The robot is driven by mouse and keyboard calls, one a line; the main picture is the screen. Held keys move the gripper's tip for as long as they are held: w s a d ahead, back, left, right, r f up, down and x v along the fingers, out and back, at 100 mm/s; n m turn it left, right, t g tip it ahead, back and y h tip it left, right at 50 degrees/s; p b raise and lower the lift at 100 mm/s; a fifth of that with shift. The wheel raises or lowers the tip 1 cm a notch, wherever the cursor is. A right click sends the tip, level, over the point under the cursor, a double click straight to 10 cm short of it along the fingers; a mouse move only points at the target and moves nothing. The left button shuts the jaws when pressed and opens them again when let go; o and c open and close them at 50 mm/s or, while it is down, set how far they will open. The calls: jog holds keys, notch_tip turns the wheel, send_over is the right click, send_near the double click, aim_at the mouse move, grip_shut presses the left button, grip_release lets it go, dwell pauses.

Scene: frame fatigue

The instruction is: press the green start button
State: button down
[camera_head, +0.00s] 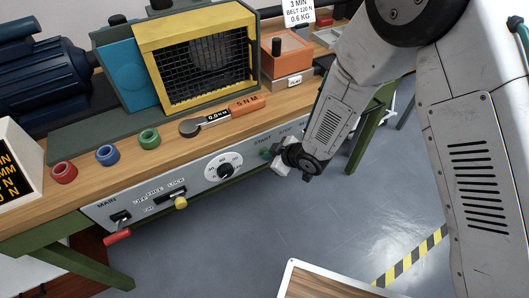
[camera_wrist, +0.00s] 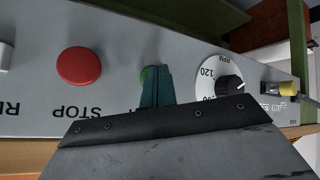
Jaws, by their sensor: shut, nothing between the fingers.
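The green start button (camera_head: 264,153) is on the grey front panel below the START label in the head view.
The red stop button (camera_wrist: 78,65) is left of my fingers in the wrist view; the speed dial (camera_wrist: 222,80) is to their right. A yellow knob (camera_head: 181,203) sticks out farther left on the panel. A torque wrench (camera_head: 222,115) and coloured rings lie on the wooden bench (camera_head: 190,143).

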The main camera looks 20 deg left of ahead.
jog(key=shift+s+d, duration=0.5)
jog(key=shift+d, duration=0.15)
jog(key=shift+s+d, duration=1.65)
jog(key=shift+d, duration=0.25)
